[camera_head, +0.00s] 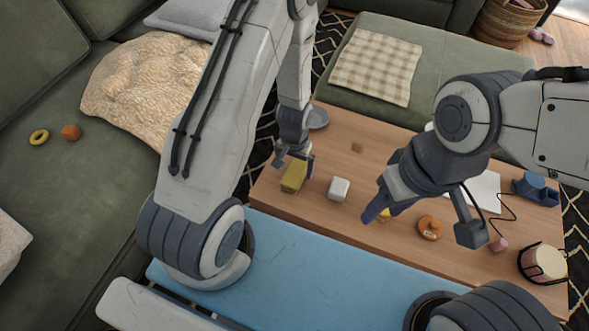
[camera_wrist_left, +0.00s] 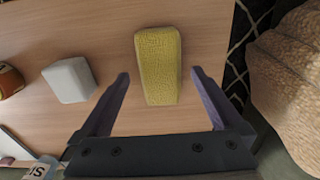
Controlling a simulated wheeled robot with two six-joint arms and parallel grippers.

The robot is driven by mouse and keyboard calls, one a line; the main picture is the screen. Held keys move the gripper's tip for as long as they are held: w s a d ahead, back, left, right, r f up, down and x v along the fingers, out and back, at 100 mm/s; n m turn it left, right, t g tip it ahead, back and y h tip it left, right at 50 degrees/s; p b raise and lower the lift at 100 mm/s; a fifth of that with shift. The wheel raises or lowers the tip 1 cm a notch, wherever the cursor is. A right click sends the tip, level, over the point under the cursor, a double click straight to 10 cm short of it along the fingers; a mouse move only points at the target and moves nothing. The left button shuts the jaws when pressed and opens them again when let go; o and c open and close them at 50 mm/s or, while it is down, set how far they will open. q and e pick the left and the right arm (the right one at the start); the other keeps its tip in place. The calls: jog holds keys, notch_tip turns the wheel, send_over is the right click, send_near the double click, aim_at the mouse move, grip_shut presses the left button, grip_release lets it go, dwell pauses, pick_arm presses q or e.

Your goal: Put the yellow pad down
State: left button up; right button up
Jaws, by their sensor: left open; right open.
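The yellow pad (camera_head: 294,176) lies on the wooden coffee table (camera_head: 343,165) near its left edge. In the left wrist view the yellow pad (camera_wrist_left: 158,66) is a textured yellow block, its near end between my open fingers with gaps on both sides. My left gripper (camera_head: 296,160) is open at the pad; it also shows in the left wrist view (camera_wrist_left: 160,95). My right gripper (camera_head: 420,222) is open over the table's middle. It partly hides a small yellow item (camera_head: 384,214) beneath it.
A white block (camera_head: 339,189) sits right of the pad. A grey dish (camera_head: 318,118) is behind. The green sofa (camera_head: 45,190) is left.

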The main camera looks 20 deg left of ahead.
aim_at(295, 173)
pick_arm(q)
jog(key=s+d+r+m+p, duration=0.1)
jog(key=d+r, duration=0.2)
jog(key=r, duration=0.5)
jog(key=d+r+m+p, duration=0.1)
jog(key=d+r, duration=0.1)
jog(key=r, duration=0.6)
jog(key=s+d+r+m, duration=0.2)
jog(key=s+d+r, duration=0.1)
jog(key=s+r, duration=0.4)
jog(key=s+d+r+m+h, duration=0.1)
jog(key=s+d+r+m, duration=0.2)
jog(key=s+r, duration=0.4)
jog(key=s+d, duration=0.1)
jog(key=s, duration=0.2)
jog(key=shift+d+r, duration=0.2)
jog(key=shift+r, duration=0.05)
notch_tip(295, 173, up, 22)
jog(key=p, duration=2.2)
jog(key=shift+r, duration=0.15)
